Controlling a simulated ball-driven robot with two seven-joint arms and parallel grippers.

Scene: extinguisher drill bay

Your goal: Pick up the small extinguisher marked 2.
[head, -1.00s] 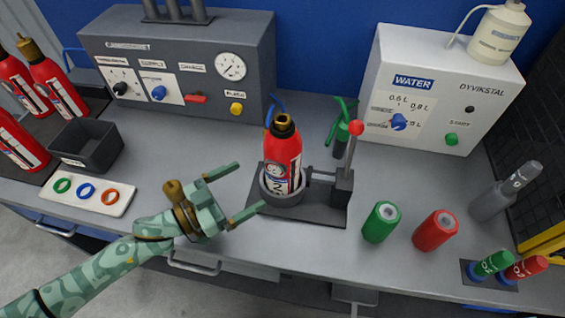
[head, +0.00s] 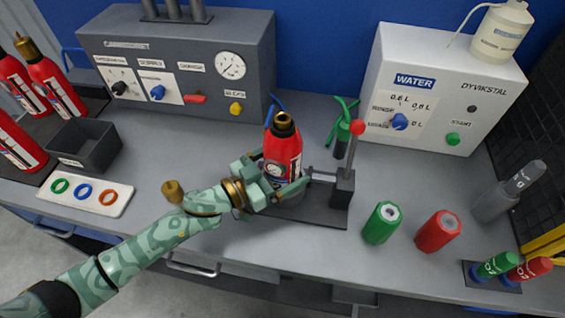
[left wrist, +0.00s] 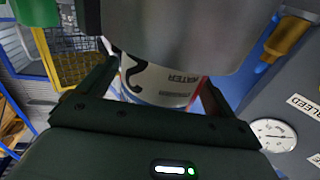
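The small red extinguisher (head: 284,143) with a brass top stands upright in the round cup of a dark stand (head: 318,213). My left gripper (head: 282,172) is at its lower body, with one finger on each side. The gripper hides the marking and most of the cup in the head view. In the left wrist view, the extinguisher's pale label (left wrist: 160,82) shows between the two spread fingers, and a narrow gap seems to remain beside it. A big grey rounded part covers the top of that view. My right gripper is not in view.
The stand's red-knobbed lever (head: 357,128) rises just right of the extinguisher. A green cylinder (head: 382,224) and a red cylinder (head: 437,231) stand further right. A grey gauge panel (head: 190,60) and a white water box (head: 440,85) stand behind.

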